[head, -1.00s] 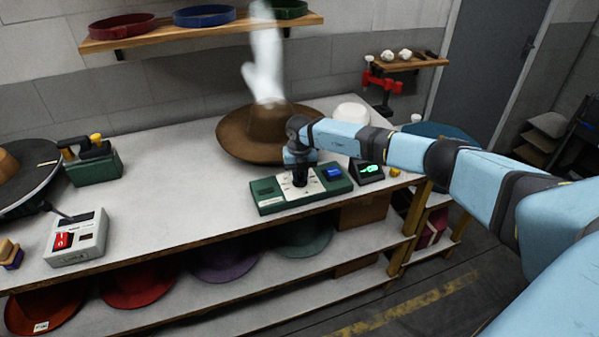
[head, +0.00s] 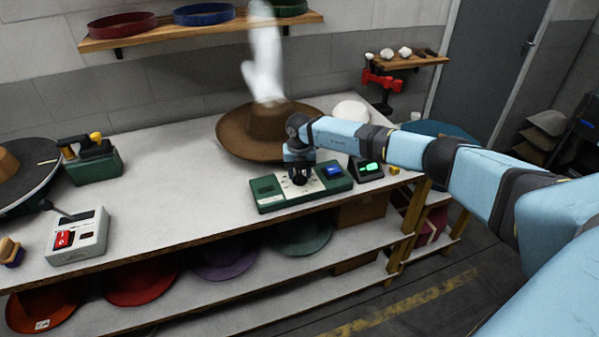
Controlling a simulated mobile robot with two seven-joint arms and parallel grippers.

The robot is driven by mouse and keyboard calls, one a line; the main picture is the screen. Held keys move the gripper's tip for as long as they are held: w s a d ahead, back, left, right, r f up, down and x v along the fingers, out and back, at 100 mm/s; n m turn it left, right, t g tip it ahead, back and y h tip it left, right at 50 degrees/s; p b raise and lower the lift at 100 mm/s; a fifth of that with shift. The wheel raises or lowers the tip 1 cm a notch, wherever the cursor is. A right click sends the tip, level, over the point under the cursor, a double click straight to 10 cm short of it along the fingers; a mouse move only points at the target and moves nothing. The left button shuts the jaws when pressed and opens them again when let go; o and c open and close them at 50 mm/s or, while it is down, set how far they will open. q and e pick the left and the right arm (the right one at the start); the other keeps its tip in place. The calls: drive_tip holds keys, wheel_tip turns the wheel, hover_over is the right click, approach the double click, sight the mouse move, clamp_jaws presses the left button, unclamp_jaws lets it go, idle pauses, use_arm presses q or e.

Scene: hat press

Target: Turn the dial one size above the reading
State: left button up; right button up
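The green control box (head: 268,203) with a pale dial plate (head: 314,185) lies near the front edge of the table. My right gripper (head: 299,178) points down over the plate, at the dial. It hides the dial, so its setting cannot be read, and I cannot tell whether the fingers touch it or are closed. A small dark display (head: 369,169) with a lit green reading stands just right of the box; the reading is too small to make out. A blue patch (head: 331,171) shows on the box's right part. My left gripper is not in view.
A brown hat (head: 240,136) with steam above it sits behind the box. A grey switch box (head: 78,240) with a red switch and a green device (head: 95,167) stand at left. The table (head: 170,205) between them and the control box is clear.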

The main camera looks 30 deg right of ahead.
sight(300, 174)
wheel_tip(300, 174, up, 14)
drive_tip(key=b, duration=0.1)
idle(0.5)
drive_tip(key=shift+f, duration=0.1)
